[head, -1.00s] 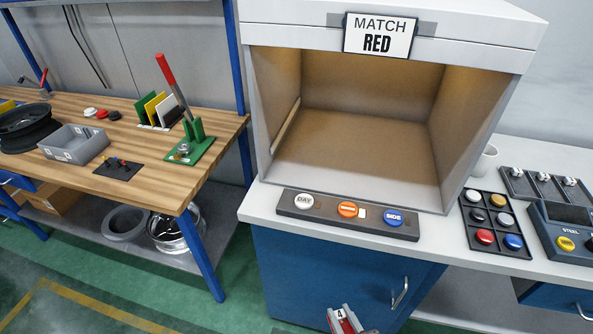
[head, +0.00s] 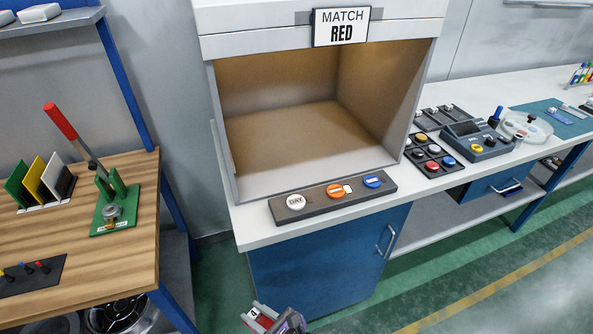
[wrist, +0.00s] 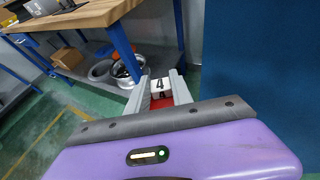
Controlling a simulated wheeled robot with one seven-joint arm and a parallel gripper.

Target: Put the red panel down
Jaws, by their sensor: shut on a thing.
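The red panel (wrist: 162,103) sits between the fingers of my gripper (wrist: 159,80) in the wrist view. It bears a white label with a black 4, and most of it is hidden. In the head view, the red panel (head: 264,320) shows small at the bottom edge in my gripper (head: 262,311), which is low in front of the blue cabinet. The gripper is shut on the panel, held clear of any surface. The light booth (head: 222,130) with a "MATCH RED" sign (head: 341,27) stands on the white counter. Its floor is empty.
A button strip (head: 333,198) lies before the booth opening. On the wooden bench (head: 135,260) at left are a rack of green, yellow, white and black panels (head: 42,185) and a green lever press (head: 115,208). A button tray (head: 432,160) stands right of the booth.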

